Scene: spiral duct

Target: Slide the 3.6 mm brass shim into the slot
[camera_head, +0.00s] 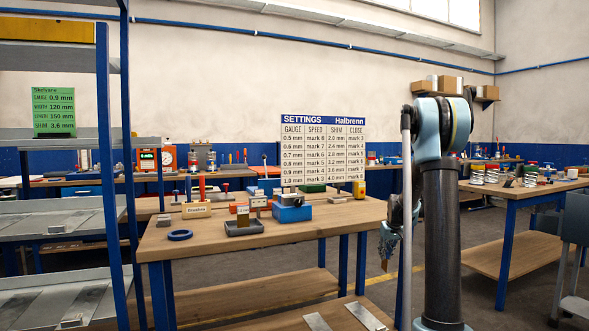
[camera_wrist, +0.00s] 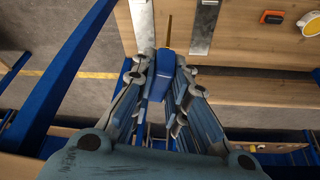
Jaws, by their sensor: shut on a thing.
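My gripper (camera_head: 389,240) hangs pointing down over the floor, just off the right end of the middle bench. In the wrist view my gripper (camera_wrist: 160,75) is shut on a blue piece, apparently the handle of the brass shim (camera_wrist: 169,32). The thin brass strip sticks out past the fingertips. In the head view the shim (camera_head: 384,265) shows as a small brown-gold tip below the fingers, clear of everything. A blue device (camera_head: 292,213) stands on the middle bench. I cannot make out a slot at this size.
The middle bench (camera_head: 345,217) also carries a wooden block (camera_head: 196,210) with upright handles, a grey tray (camera_head: 243,228) and a blue ring (camera_head: 180,235). A green card (camera_head: 54,112) reads shim 3.6 mm. A settings board (camera_head: 323,150) stands behind. Metal strips (camera_head: 366,316) lie on lower wood.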

